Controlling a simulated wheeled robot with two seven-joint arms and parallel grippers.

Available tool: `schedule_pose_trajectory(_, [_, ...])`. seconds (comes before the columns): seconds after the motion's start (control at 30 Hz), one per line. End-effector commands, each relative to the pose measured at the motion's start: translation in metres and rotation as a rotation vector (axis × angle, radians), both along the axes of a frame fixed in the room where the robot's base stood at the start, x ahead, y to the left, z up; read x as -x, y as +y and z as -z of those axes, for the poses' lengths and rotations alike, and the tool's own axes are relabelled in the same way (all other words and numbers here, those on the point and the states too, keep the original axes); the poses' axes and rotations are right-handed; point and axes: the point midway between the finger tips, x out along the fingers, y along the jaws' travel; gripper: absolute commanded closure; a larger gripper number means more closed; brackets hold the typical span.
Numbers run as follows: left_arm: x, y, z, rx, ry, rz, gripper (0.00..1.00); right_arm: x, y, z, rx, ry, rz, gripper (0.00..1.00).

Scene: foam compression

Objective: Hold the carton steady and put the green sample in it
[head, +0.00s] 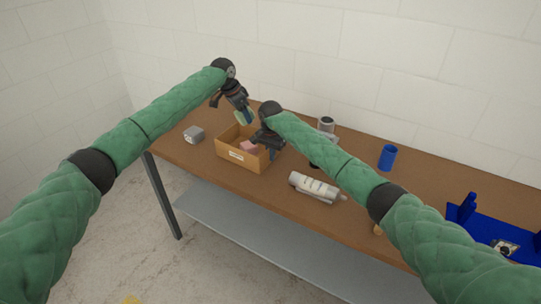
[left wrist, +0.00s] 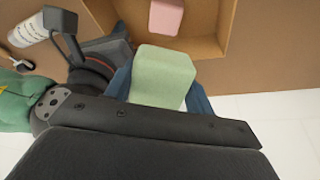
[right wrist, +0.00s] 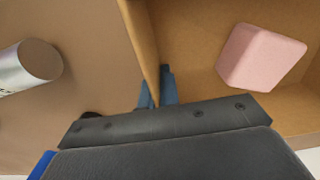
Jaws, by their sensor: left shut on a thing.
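The open brown carton (head: 226,153) stands on the table, with a pale label on its front wall. A pink block (head: 249,147) lies inside it and also shows in the right wrist view (right wrist: 262,57). My left gripper (head: 242,115) is above the carton's back side, shut on the pale green sample (left wrist: 162,75). The sample is held between blue fingers, near the carton's rim. My right gripper (right wrist: 157,88) is at the carton's right wall, its blue fingers close together on either side of the wall's edge. Its fingers are partly hidden in the head view.
The table's front edge is near the carton.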

Motion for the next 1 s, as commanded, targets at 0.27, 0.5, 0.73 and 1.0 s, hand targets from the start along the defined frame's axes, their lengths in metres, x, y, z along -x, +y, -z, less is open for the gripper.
schedule_pose_trajectory(0.27, [0.0,0.0,0.017,0.0,0.002,0.0,0.68,0.0,0.0,0.0,0.0,0.0,0.0,1.0])
schedule_pose_trajectory(0.5, [0.0,0.0,0.03,0.0,0.001,0.0,0.68,0.0,0.0,0.0,0.0,0.0,0.0,1.0])
schedule_pose_trajectory(0.73, [0.0,0.0,0.043,0.001,0.001,-0.001,0.68,0.0,0.0,0.0,0.0,0.0,0.0,1.0])
schedule_pose_trajectory(1.0, [0.0,0.0,0.058,0.001,0.001,-0.001,0.68,0.0,0.0,0.0,0.0,0.0,0.0,1.0])
